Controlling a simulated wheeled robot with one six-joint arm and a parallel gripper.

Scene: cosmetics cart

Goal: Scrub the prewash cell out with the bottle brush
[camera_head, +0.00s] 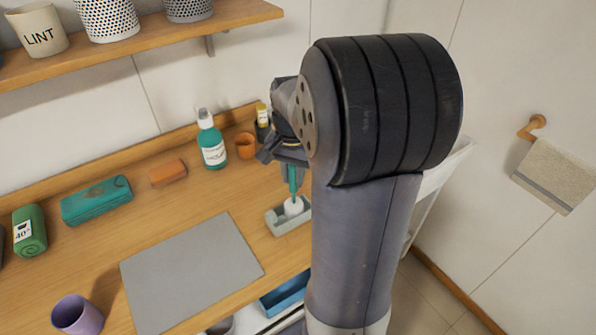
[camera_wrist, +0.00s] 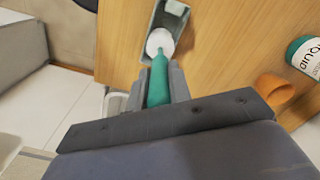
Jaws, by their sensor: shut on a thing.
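The bottle brush has a teal handle (camera_head: 292,182) and a white head (camera_head: 293,206). My gripper (camera_head: 291,166) is shut on the handle and holds the brush head-down. In the wrist view the fingers (camera_wrist: 160,85) lie on both sides of the handle. A small grey-green drawer tray (camera_head: 290,228) with raised walls sits on the wooden counter below; it also shows in the wrist view (camera_wrist: 172,8). The white head is at the tray, between its walls in the picture. The head hides part of the inside, and I cannot tell whether it touches the bottom or which cell is the prewash cell.
A teal bottle (camera_head: 211,142) and an orange cup (camera_head: 245,145) stand behind and left of the tray. A grey mat (camera_head: 190,270) lies left of it. A blue bin (camera_head: 287,293) is below the counter edge. A shelf (camera_head: 150,38) runs above. My arm hides the counter's right.

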